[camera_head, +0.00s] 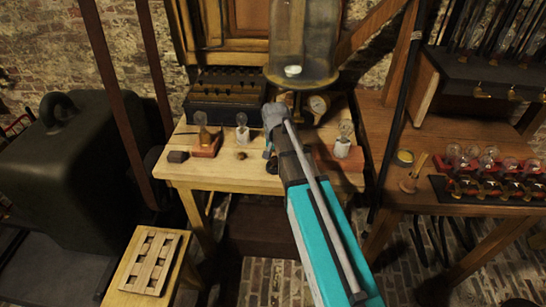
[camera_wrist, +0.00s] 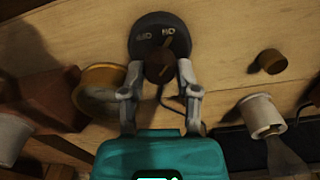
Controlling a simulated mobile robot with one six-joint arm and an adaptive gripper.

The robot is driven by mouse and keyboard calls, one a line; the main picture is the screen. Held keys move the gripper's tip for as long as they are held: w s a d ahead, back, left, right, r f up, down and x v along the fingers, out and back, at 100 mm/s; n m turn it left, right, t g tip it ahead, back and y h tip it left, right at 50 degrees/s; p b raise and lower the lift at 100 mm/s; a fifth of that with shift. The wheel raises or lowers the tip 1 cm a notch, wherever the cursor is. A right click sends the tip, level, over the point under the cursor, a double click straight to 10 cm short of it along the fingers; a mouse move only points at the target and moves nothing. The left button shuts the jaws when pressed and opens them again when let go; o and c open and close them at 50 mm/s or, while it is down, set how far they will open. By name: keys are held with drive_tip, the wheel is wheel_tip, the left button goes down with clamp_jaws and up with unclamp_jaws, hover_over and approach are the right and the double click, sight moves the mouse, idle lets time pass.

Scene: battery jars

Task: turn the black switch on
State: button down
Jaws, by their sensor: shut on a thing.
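The black switch (camera_wrist: 160,28) shows at the top middle of the wrist view as a round dark base with two pale labels, which look like OFF and ON but are hard to read at this angle. A dark brown knob (camera_wrist: 159,65) stands out from its near side. My gripper (camera_wrist: 159,76) has one finger on each side of the knob and is shut on it. In the head view my gripper (camera_head: 269,152) reaches down over the pale wooden table (camera_head: 215,172). My arm hides most of the switch there.
A brass-rimmed round piece (camera_wrist: 99,72) is close to the left finger. A white bulb holder (camera_wrist: 260,115) and a small brown knob (camera_wrist: 271,62) are on the right.

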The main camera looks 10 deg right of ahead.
drive_tip(key=shift+m, duration=0.5)
drive_tip(key=shift+c, duration=2.2)
unclamp_jaws()
drive_tip(key=shift+a, duration=0.1)
drive_tip(key=shift+o, duration=0.4)
drive_tip(key=shift+r, duration=0.1)
